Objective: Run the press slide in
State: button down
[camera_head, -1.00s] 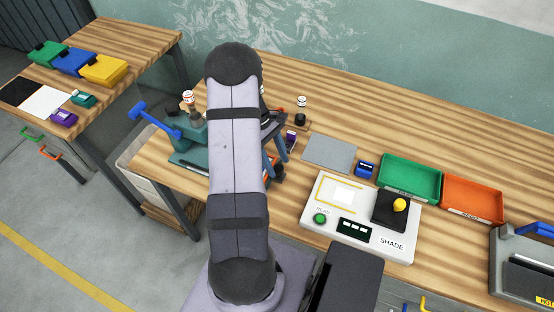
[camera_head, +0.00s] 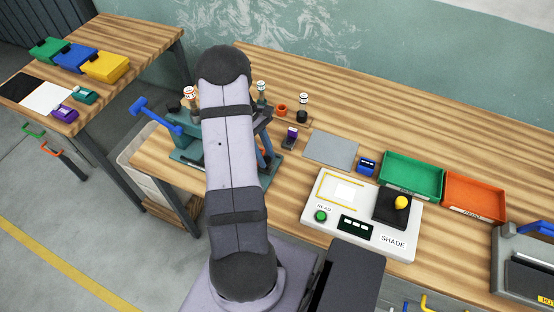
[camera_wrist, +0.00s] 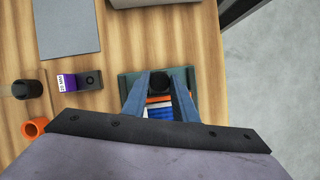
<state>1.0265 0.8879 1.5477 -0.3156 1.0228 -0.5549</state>
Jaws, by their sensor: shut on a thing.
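The teal press (camera_head: 181,154) stands at the left end of the bench, with a blue lever (camera_head: 155,116) sticking out to its left. My arm hides much of it in the head view. In the wrist view my gripper (camera_wrist: 162,77) has its two blue fingers on either side of a round black knob (camera_wrist: 161,86), shut on it. The knob sits over the teal base of the press slide (camera_wrist: 125,88). Orange and blue layers (camera_wrist: 159,107) show between the fingers below the knob. How far in the slide stands is hidden.
A purple-labelled block (camera_wrist: 67,83), a black-capped bottle (camera_wrist: 27,89) and an orange ring (camera_wrist: 35,127) stand beside the press. A grey mat (camera_head: 331,150), the SHADE reader (camera_head: 333,231) and green (camera_head: 410,191) and orange (camera_head: 473,212) trays lie to the right.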

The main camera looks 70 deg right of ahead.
jog(key=w+b, duration=0.1)
jog(key=w, duration=0.5)
jog(key=shift+w+f, duration=0.1)
jog(key=shift+w, duration=0.2)
jog(key=shift+w+r, duration=0.2)
jog(key=shift+w, duration=0.45)
jog(key=c, duration=1.4)
grip_release()
jog(key=shift+w, duration=0.15)
jog(key=shift+c, duration=0.2)
jog(key=shift+w+d+r+b, duration=0.1)
jog(key=shift+w+r+b, duration=0.1)
jog(key=shift+r+b, duration=0.4)
jog(key=shift+b+v, duration=1.05)
jog(key=shift+v, duration=1.9)
